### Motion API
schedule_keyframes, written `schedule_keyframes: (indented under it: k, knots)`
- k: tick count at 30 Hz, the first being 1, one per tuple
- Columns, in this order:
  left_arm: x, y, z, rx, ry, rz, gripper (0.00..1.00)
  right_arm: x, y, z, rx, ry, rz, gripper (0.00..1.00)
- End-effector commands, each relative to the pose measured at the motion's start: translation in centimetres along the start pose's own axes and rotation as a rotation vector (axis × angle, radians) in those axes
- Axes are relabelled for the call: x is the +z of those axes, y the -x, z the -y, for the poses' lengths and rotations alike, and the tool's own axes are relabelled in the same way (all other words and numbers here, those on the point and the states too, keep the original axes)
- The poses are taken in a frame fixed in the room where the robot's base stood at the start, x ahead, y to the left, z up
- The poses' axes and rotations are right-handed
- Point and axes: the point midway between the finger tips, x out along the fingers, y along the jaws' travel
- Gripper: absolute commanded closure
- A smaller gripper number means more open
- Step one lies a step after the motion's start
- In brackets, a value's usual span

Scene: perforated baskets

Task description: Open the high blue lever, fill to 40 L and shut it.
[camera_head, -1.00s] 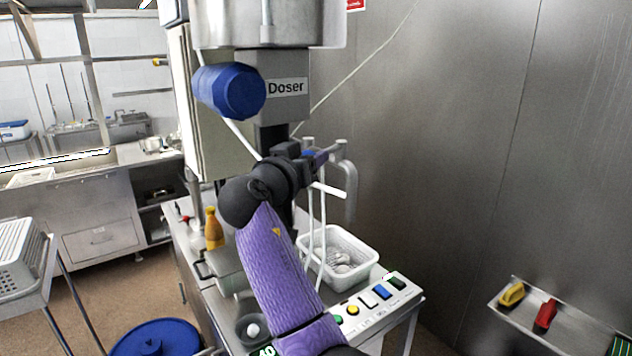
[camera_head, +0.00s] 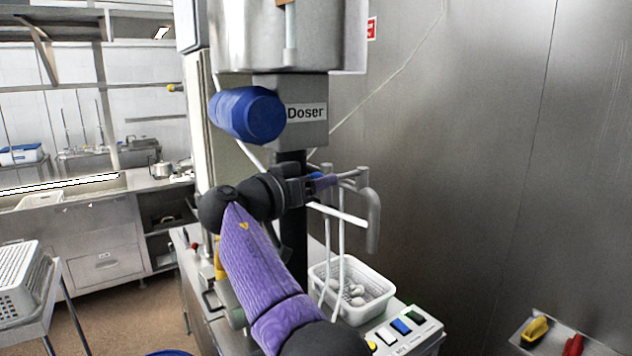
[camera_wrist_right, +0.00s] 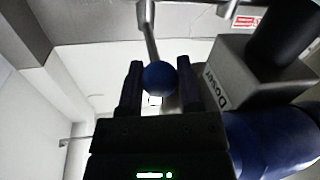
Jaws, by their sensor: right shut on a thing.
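The grey Doser unit (camera_head: 305,112) stands in the middle of the head view, with a steel vessel (camera_head: 340,40) above it. The high lever has a blue ball knob, seen in the right wrist view (camera_wrist_right: 159,77) on a thin metal rod. My right gripper (camera_head: 322,183) is at this lever beside the metal pipes, its fingers on both sides of the knob (camera_wrist_right: 172,84) and shut on it. The gripper hides much of the lever in the head view. No litre display is visible now. My left gripper is out of view.
A white perforated basket (camera_head: 352,290) with pale round items sits under the pipes. A panel of coloured buttons (camera_head: 405,330) is at the front right of the bench. A bent grey pipe (camera_head: 373,215) and white tubes hang close to my gripper. A steel wall (camera_head: 480,150) closes the right.

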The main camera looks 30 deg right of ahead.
Motion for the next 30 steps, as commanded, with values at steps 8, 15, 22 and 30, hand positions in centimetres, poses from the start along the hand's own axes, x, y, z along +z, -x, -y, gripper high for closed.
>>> schedule_keyframes:
  k: [8, 15, 22, 30]
  knots:
    - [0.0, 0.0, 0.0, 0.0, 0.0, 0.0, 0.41, 0.0, 0.0, 0.0, 0.0, -0.001, 0.0, 0.29]
    - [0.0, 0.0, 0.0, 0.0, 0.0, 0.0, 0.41, 0.0, 0.0, 0.0, -0.001, 0.0, 0.0, 0.19]
    - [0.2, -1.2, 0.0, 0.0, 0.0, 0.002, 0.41, 0.3, 2.5, 0.1, -0.004, -0.003, -0.001, 0.19]
    - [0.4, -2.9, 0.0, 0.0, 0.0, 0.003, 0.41, 0.2, 8.8, 0.1, -0.003, -0.001, -0.001, 0.19]
